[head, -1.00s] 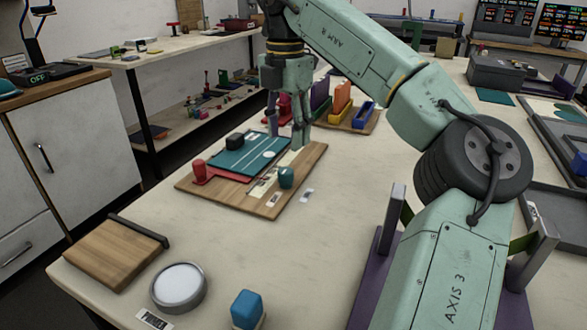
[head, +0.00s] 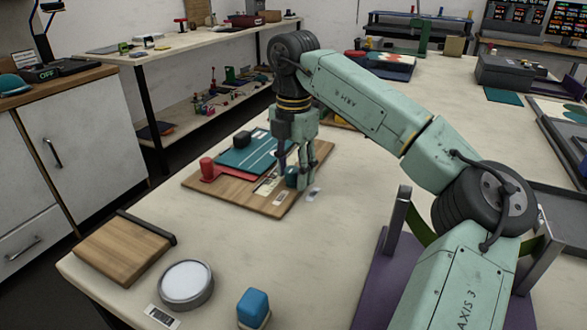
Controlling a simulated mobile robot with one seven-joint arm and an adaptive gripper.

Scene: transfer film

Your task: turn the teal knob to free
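The teal knob (head: 291,177) stands at the near right part of a wooden board (head: 233,194) on the table. My gripper (head: 293,174) points down at the knob, with its fingers spread apart around it. One finger hides part of the knob, and I cannot tell whether the fingers touch it. A teal plate (head: 243,155) with pale lines lies on the board. A red knob (head: 207,168) on a red base stands at the board's left.
A wooden block with a dark bar (head: 120,250), a round white disc in a grey ring (head: 186,284) and a blue block (head: 253,307) sit toward the front. A purple stand (head: 372,285) is at the right. The table between is clear.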

